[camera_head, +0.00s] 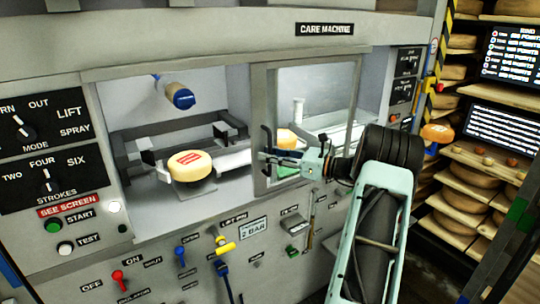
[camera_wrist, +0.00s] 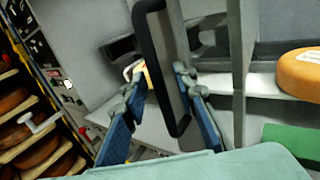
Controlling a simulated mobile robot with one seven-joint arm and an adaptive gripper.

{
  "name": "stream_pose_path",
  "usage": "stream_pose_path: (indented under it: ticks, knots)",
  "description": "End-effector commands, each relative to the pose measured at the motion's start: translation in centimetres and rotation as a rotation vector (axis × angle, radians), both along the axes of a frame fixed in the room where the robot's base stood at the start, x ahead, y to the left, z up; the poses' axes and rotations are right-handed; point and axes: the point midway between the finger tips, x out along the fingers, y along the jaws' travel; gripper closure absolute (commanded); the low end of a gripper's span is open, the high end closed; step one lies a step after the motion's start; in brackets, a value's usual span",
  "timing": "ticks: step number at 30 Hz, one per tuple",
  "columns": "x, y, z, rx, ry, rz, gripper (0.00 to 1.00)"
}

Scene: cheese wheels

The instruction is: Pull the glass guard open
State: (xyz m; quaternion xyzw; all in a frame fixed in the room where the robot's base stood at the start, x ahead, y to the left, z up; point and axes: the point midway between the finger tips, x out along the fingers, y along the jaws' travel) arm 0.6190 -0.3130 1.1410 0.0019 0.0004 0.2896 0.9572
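The glass guard (camera_head: 258,105) is a grey-framed clear panel across the right part of the care machine's opening. The left part of the opening is uncovered. A black bar handle (camera_head: 265,143) stands upright near the guard's left edge. It also shows in the wrist view (camera_wrist: 144,60), with its lower end between the blue fingers. My gripper (camera_head: 270,156) is at this handle, fingers pointing toward the guard. In the wrist view my gripper (camera_wrist: 158,100) has its fingers apart, one each side of the handle, the right one closer. Contact cannot be made out.
A yellow cheese wheel (camera_head: 190,166) with a red label sits on a support inside the opening. A blue-tipped nozzle (camera_head: 182,97) hangs above it. Switches and levers, including a yellow-handled one (camera_head: 224,248), jut from the lower panel. Cheese shelves (camera_head: 468,186) stand at right.

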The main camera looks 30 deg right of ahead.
Motion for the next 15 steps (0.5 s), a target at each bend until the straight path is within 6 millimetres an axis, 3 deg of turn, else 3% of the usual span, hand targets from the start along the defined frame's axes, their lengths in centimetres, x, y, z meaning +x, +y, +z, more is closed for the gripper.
stream_pose_path:
  ticks: [8,15]
  knots:
    - [-0.6,-0.4,0.0,-0.001,0.001,-0.001,0.74]
    - [-4.3,-2.9,-0.1,0.000,0.001,-0.003,0.74]
